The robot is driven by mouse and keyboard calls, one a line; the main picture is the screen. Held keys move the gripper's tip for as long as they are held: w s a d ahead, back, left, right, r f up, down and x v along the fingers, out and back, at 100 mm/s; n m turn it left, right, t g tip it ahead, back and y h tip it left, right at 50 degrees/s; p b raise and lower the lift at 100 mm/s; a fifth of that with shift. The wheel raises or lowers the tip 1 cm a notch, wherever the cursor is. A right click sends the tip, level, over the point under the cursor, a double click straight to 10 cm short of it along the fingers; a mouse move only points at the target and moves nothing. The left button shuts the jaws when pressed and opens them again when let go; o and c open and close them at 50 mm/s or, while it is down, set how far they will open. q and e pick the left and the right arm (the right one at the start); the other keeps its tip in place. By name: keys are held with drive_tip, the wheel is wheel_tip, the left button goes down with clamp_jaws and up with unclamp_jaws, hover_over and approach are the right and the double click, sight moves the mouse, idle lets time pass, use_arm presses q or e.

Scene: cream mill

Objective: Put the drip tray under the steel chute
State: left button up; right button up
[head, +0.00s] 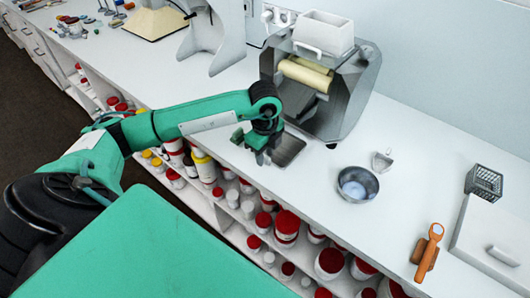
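A steel machine (347,98) with a cream roller (305,73) stands at the back of the white counter, its sloped steel chute (296,101) facing the front left. A flat dark grey tray (291,148), which looks like the drip tray, lies at the counter's front edge, just in front of the machine. My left gripper (262,158) is at the tray's left end, pointing down. It hides that end of the tray. I cannot tell whether its fingers are around the tray or only beside it. My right gripper is out of view.
A metal bowl (357,184) and a small clear scoop-like item (382,161) stand right of the machine. Jars with red lids (287,225) fill shelves below the counter.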

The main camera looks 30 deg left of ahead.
use_arm(q)
drive_tip(key=shift+r, duration=0.55)
wheel_tip(320, 180, up, 11)
drive_tip(key=b, duration=0.2)
drive_tip(key=shift+r, duration=0.15)
